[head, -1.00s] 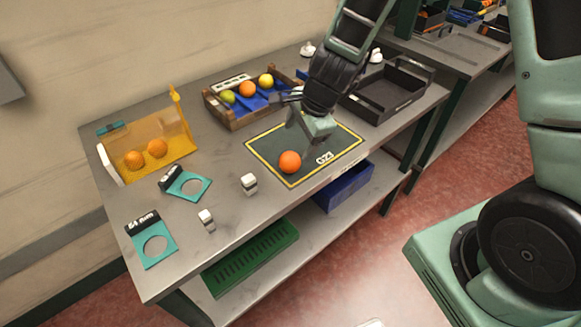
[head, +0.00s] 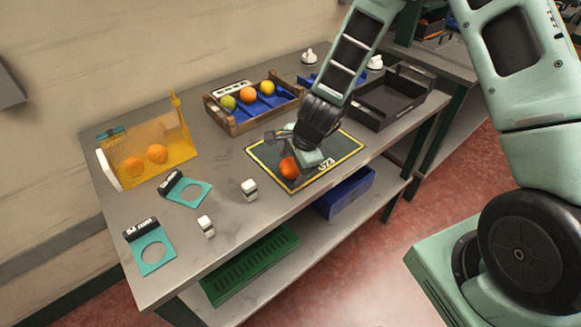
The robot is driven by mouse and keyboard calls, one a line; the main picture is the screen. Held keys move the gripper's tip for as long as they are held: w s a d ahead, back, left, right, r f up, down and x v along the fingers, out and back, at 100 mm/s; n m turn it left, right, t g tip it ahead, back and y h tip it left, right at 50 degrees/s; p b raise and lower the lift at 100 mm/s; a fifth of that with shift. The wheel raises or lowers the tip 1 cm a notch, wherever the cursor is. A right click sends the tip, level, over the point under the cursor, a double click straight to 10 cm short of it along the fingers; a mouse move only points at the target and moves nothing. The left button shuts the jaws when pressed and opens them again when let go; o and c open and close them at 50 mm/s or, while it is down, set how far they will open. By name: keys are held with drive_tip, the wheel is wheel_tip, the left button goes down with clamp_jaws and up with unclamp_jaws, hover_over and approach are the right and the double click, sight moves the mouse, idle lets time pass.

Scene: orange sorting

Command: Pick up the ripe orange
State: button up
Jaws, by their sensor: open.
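A ripe orange (head: 289,169) sits on the dark mat with a yellow border (head: 262,163) on the workbench. My gripper (head: 292,155) is low over the mat, right at the orange, and its jaws are open. The gripper hides the upper part of the orange. I cannot tell whether a finger touches it. More fruit, green, orange and yellow, lies in a wooden crate (head: 236,128) with blue dividers behind the mat. Two oranges (head: 156,153) lie in a translucent amber bin (head: 178,140) at the left.
A black tray (head: 378,122) stands right of the mat. Teal ring gauges (head: 152,268) and small white blocks (head: 249,190) lie on the left and front of the bench. A blue bin (head: 345,198) and a green tray (head: 245,268) are on the lower shelf.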

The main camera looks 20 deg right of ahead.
drive_tip(key=c, duration=1.1)
